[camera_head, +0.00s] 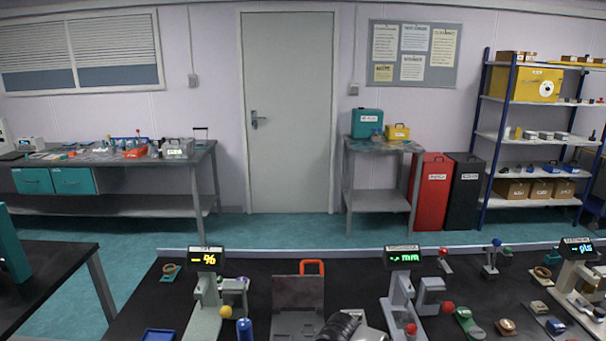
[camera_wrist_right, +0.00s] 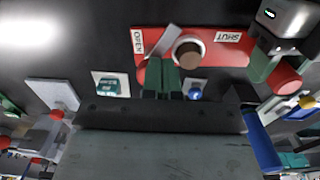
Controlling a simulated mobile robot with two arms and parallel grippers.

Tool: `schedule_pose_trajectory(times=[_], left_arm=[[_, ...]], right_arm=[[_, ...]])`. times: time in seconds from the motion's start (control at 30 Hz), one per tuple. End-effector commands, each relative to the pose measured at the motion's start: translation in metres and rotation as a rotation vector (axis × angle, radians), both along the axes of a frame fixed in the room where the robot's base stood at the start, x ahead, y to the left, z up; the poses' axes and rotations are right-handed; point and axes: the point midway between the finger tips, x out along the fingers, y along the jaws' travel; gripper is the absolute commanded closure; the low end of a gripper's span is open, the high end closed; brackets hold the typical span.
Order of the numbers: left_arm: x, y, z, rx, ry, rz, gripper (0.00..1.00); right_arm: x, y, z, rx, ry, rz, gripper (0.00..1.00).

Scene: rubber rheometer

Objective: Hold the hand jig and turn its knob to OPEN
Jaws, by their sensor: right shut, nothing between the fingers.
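The hand jig (camera_wrist_right: 222,55) is a red body in the right wrist view, with an OPEN label at its left and a SHUT label at its right. Its round brown knob (camera_wrist_right: 188,54) sits between them. A grey bar (camera_wrist_right: 163,42) lies slanted on the knob's OPEN side. My right gripper (camera_wrist_right: 163,72) is shut and empty, its green fingers in front of the jig just below left of the knob; I cannot tell whether they touch. My left gripper (camera_wrist_right: 264,66) has green fingers closed around the jig's red right end. I cannot make out the jig in the head view.
On the dark bench, a grey instrument (camera_head: 207,290) with a display stands left and another (camera_head: 400,290) stands right of centre. A blue bottle (camera_head: 244,329) stands near the front. Small parts crowd the right side.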

Motion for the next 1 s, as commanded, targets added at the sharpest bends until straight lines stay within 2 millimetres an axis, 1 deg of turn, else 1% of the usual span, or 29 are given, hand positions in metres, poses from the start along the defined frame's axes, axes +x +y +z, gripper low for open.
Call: schedule_pose_trajectory(times=[0.03, 0.1, 0.3, 0.53, 1.0], left_arm=[[-0.002, -0.001, -0.005, -0.005, 0.010, -0.003, 0.94], [-0.002, -0.001, -0.005, -0.005, 0.010, -0.003, 0.94], [-0.002, -0.001, -0.005, -0.005, 0.009, -0.003, 0.94], [-0.002, -0.001, -0.003, -0.004, 0.006, -0.002, 0.94], [0.000, -0.001, -0.001, -0.005, -0.001, 0.000, 0.94]], right_arm=[[0.000, 0.000, -0.006, 0.000, 0.000, -0.001, 1.00], [0.000, 0.000, -0.011, 0.000, 0.000, -0.001, 1.00], [0.000, -0.001, -0.021, -0.001, 0.000, 0.000, 1.00], [-0.002, -0.002, -0.024, -0.004, 0.006, 0.000, 1.00], [-0.001, -0.004, -0.025, -0.007, 0.007, -0.002, 1.00]])
